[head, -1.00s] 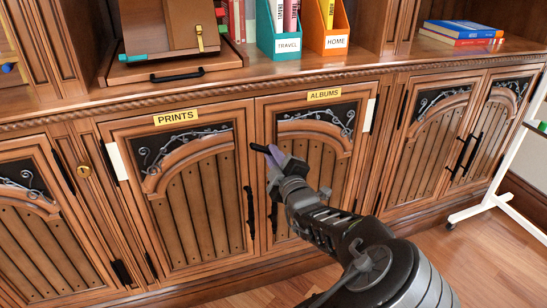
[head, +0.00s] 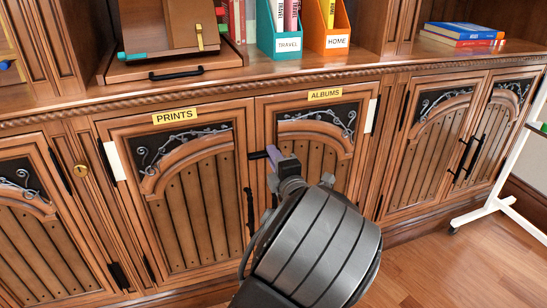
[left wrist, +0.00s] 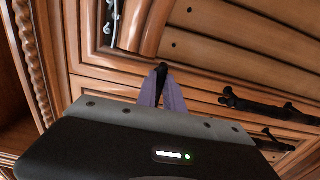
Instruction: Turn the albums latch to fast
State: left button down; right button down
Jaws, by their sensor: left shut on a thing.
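The albums latch (head: 257,155) is a small black lever at the upper left edge of the albums door (head: 318,150), below the yellow ALBUMS label (head: 324,95). Its visible end lies about level and reaches left over the seam to the prints door (head: 190,200). My left gripper (head: 272,153), with purple fingers, is shut on the latch's right part and hides its pivot. In the left wrist view, the fingers (left wrist: 162,86) close around the dark latch (left wrist: 162,70) against the door frame. My right gripper is not in view.
Black pull handles (head: 250,212) stand near the seam, below the latch. Above is a shelf with the TRAVEL (head: 287,45) and HOME (head: 338,42) file boxes. A white wheeled stand (head: 497,203) is at the right. The wood floor at lower right is clear.

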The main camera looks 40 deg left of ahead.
pick_arm(q)
jog(key=c, duration=1.5)
grip_release()
jog(key=shift+o, duration=0.2)
jog(key=p+v, duration=0.3)
jog(key=v, duration=0.4)
jog(key=shift+s+d, duration=0.2)
jog(key=shift+d, duration=0.15)
